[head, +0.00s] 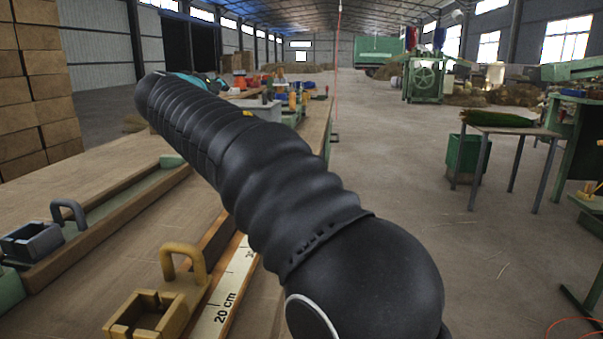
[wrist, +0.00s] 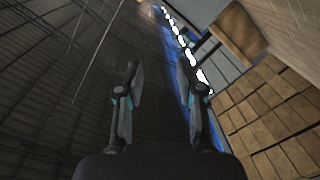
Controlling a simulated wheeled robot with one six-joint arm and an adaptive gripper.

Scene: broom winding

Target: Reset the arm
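My arm, in a black ribbed sleeve, reaches across the head view from the lower right to the upper left, above the workbench (head: 120,215). My gripper (wrist: 160,70) shows in the wrist view with its two fingers well apart and nothing between them. It points up toward the roof and the upper wall, clear of any object. In the head view my gripper is mostly hidden behind the arm; only a bit of teal shows past its far end.
The bench carries a yellow clamp (head: 150,312), a grey clamp (head: 32,243) and a ruler strip (head: 226,300). Stacked boxes (head: 35,90) stand at the left. A small table (head: 500,130) with a green bundle stands at the right. The floor between is largely open.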

